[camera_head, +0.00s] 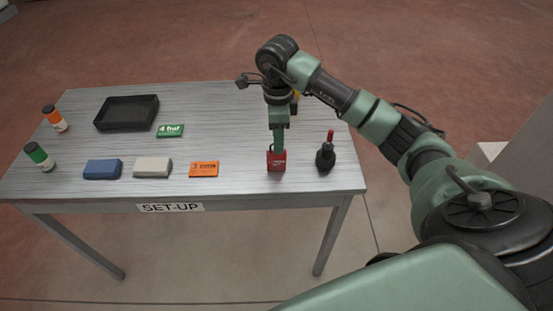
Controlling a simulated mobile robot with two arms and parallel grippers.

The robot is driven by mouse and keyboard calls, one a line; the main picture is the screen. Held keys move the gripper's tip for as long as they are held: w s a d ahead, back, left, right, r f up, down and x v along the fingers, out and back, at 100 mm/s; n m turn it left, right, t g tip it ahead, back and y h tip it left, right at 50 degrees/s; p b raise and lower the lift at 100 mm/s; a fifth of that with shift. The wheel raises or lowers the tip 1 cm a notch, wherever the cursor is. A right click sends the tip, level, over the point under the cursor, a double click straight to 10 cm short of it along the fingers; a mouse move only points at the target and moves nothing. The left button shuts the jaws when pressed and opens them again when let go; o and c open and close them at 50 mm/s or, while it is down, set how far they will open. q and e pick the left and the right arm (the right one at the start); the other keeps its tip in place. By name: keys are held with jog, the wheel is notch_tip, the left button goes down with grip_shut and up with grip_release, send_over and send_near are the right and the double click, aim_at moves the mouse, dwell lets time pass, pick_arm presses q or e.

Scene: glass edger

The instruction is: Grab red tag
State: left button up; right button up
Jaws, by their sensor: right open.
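The red tag (276,160) lies near the front edge of the metal table, right of its middle. My right gripper (277,151) points straight down at it, with the fingertips at or just above the tag. The gripper covers the tag's far part, and I cannot tell whether they touch. The right gripper is open. My left gripper is not in view.
On the table (230,183) an orange tag (204,169), a grey block (152,167) and a blue block (102,169) lie to the left. A dark bottle (325,157) stands close on the right. A green tag (170,131) and black tray (127,113) lie farther back.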

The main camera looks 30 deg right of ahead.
aim_at(276, 157)
jog(key=f+p, duration=0.1)
jog(key=f, duration=0.1)
jog(key=f+p, duration=0.1)
jog(key=f, duration=0.2)
jog(key=shift+a+f, duration=0.2)
jog(key=shift+f, duration=0.65)
grip_shut()
